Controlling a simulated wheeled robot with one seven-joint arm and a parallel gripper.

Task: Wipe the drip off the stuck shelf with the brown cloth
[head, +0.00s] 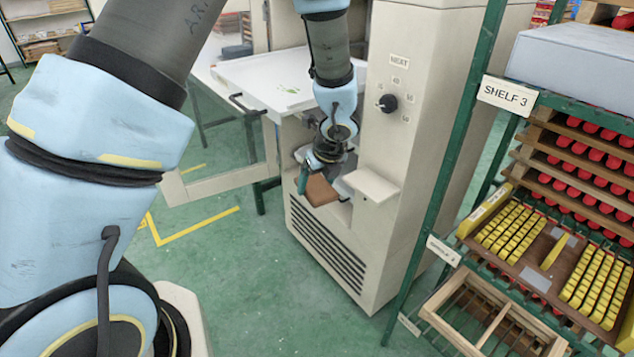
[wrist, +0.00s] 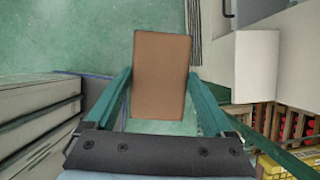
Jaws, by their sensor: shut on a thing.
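My gripper (head: 310,174) is at the opening in the front of the beige cabinet. It is shut on the brown cloth (head: 321,191), a flat brown rectangle. In the wrist view, the cloth (wrist: 162,75) sits between the two green fingers of my gripper (wrist: 160,90), and its far end sticks out past the tips. A pale surface shows behind the gripper inside the opening, largely hidden by my arm. I cannot tell which surface is the stuck shelf, and I see no clear drip there.
The cabinet (head: 410,150) has a knob (head: 387,103) and a small white ledge (head: 371,185) right of the gripper. Its door (head: 215,178) stands open at left. A rack with trays (head: 532,270) stands right. Green floor lies clear in front.

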